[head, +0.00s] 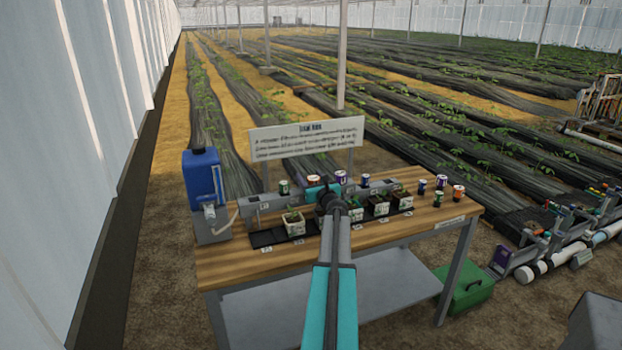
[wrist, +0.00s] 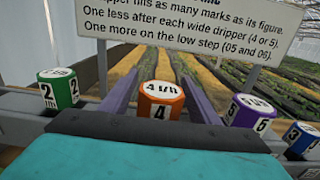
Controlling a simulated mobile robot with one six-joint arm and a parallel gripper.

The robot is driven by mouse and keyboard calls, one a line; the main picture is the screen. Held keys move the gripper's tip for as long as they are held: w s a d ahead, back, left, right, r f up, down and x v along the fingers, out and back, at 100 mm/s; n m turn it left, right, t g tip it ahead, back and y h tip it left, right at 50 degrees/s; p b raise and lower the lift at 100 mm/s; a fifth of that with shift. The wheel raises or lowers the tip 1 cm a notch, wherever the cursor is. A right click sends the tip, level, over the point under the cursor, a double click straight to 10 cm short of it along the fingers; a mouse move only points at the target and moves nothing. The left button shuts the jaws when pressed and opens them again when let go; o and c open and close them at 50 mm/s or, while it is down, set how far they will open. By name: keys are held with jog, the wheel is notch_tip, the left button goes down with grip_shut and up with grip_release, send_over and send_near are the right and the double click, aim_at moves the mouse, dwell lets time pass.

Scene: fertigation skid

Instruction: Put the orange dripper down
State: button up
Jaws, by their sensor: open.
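The orange dripper (wrist: 160,105), marked 4 with a white top, stands upright in the wrist view. It also shows in the head view (head: 313,179), just beyond my teal gripper (head: 325,188). In the wrist view the two fingers of my gripper (wrist: 163,92) stand apart, one on each side of the dripper. My gripper is open. Whether either finger touches the dripper I cannot tell. The dripper's base is hidden behind my gripper's body, so what it rests on is unclear.
A green dripper (wrist: 58,88) stands left, purple (wrist: 252,112) and blue (wrist: 300,137) ones right. Potted seedlings (head: 293,222) line the near side of the wooden table (head: 225,265). A blue jug (head: 203,177) stands left, a sign (head: 308,138) behind. Several drippers (head: 438,199) stand at right.

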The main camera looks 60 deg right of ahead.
jog(key=shift+r, duration=0.1)
jog(key=shift+b+v, duration=0.95)
jog(key=shift+v, duration=5.05)
